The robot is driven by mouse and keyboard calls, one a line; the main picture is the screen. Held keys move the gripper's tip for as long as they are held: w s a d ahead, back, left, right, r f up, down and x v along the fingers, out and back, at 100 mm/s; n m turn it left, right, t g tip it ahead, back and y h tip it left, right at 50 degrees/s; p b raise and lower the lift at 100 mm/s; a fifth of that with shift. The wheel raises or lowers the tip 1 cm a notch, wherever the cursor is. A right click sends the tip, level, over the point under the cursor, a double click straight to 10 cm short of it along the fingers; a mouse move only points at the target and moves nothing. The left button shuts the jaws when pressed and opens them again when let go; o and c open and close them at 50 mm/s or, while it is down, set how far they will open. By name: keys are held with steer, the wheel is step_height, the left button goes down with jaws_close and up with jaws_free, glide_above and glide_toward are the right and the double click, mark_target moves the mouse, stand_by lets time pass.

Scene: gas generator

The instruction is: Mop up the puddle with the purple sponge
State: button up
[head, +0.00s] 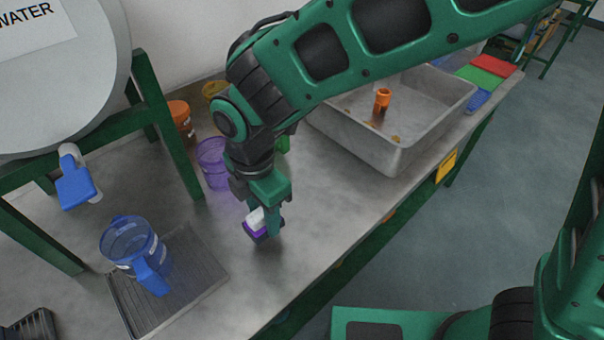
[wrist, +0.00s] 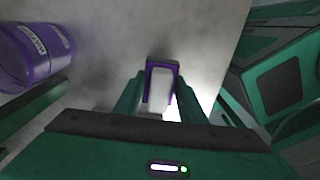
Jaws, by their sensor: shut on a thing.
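My gripper (head: 268,215) is shut on the purple sponge (head: 255,228), which has a white part on top. It holds the sponge low over the metal table, and I cannot tell if the sponge touches the surface. In the wrist view the sponge (wrist: 161,88) sits between the two fingers of my gripper (wrist: 158,100), with its purple edge around the white part. I cannot make out a clear puddle outline; a bright glare lies on the table around the sponge in the wrist view.
A purple container (head: 213,165) stands just left of my gripper. A blue pitcher (head: 130,245) stands on a drain tray (head: 205,262) at the front left. A metal basin (head: 425,125) with an orange item (head: 382,98) is at the right. The table (head: 325,215) is clear right of my gripper.

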steer(key=shift+r, duration=1.9)
